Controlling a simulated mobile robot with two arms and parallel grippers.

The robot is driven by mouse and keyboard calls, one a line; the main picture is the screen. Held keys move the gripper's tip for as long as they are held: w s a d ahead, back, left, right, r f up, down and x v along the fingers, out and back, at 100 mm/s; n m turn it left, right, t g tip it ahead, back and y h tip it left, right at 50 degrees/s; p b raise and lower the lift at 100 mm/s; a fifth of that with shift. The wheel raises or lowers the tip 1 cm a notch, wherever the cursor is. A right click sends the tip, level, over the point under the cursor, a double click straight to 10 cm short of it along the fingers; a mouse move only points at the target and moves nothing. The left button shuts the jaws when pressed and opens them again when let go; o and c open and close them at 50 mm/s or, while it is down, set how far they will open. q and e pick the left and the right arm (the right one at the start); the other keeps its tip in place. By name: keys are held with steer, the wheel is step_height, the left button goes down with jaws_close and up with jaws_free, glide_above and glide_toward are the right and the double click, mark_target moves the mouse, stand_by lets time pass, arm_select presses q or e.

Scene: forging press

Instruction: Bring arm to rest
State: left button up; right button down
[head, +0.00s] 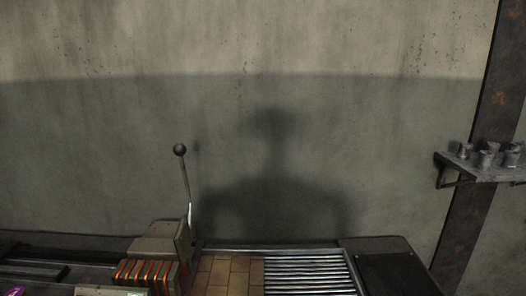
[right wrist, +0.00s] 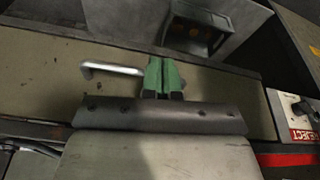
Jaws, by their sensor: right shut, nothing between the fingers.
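My right gripper (right wrist: 162,75) shows in the right wrist view, its two green fingers pressed together with nothing visible between them. Behind it is a beige panel (right wrist: 50,65) with a pale metal bar handle (right wrist: 112,69). The handle's right part is hidden by the fingers, and I cannot tell whether they touch it. Neither gripper shows in the head view; my left gripper is in no frame.
In the head view, a ball-topped lever (head: 185,180) rises from a box with orange-striped fins (head: 147,272). A slatted roller bed (head: 308,272) lies right of it. A wall shelf (head: 485,170) holds several metal cups. The right wrist view shows a "REJECT" sign (right wrist: 302,134).

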step_height(320, 180, down, 12)
steer(key=s, duration=0.2)
steer(key=s+d+f+g, duration=0.2)
steer(key=s+d+f, duration=0.1)
steer(key=s+f, duration=1.4)
steer(key=shift+f, duration=0.65)
steer(key=shift+d, duration=0.1)
steer(key=shift+w+n, duration=0.1)
steer(key=shift+n, duration=0.2)
